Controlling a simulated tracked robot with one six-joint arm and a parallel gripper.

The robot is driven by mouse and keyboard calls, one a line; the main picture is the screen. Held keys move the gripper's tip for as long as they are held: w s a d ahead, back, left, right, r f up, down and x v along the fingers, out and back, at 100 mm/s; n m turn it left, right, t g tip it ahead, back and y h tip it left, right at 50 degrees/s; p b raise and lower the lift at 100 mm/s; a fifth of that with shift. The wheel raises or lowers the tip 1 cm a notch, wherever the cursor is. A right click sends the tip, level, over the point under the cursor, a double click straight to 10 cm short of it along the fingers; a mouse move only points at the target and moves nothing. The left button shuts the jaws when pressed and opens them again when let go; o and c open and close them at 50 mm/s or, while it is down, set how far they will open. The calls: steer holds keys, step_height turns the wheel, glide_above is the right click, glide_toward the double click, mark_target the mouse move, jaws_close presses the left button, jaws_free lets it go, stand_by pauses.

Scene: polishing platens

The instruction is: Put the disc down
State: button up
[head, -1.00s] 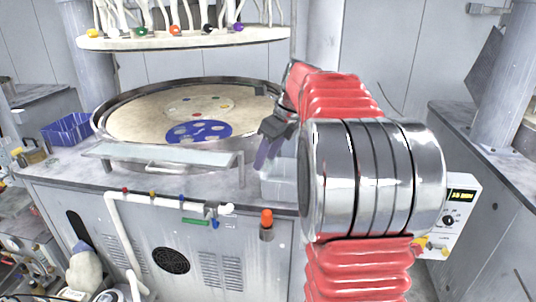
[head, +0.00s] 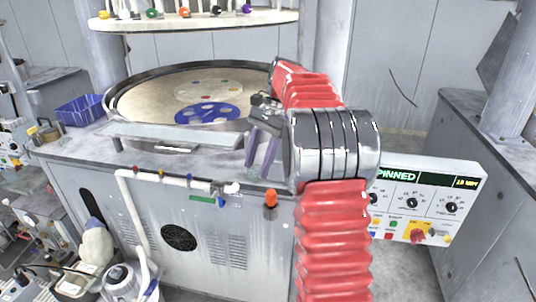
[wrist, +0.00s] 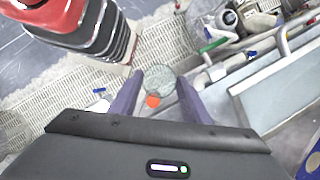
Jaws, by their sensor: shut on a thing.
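My gripper (head: 258,170) hangs fingers down by the front edge of the bench, right of the large round platen (head: 130,104). Its two purple fingers also show in the wrist view (wrist: 160,76), shut on a round grey-green disc (wrist: 160,77) between their tips. In the head view I cannot make out the disc. On the platen's cream surface lie a blue carrier with round holes (head: 190,112) and a pale carrier with small coloured marks (head: 208,91).
A pale flat shelf (head: 165,134) runs along the platen's front. A blue basket (head: 78,111) stands at left. An orange-topped fitting (head: 271,198) sits on the cabinet front. A control panel (head: 440,195) is at right, partly behind my arm. A round overhead plate (head: 195,19) hangs above.

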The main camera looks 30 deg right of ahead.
steer(key=w+a+f+n+g+h, duration=0.1)
steer(key=a+f+n+g+h, duration=0.1)
steer(key=a+f+n, duration=0.4)
steer(key=w+a+f+n+g+h, duration=0.1)
steer(key=w+a+f+n+h, duration=0.1)
steer(key=a+f+n, duration=0.4)
steer(key=a+n, duration=0.4)
steer(key=a, duration=0.5)
steer(key=shift+w+f+g+h, duration=0.15)
steer(key=shift+f+g+h, duration=0.15)
steer(key=shift+f+g, duration=0.1)
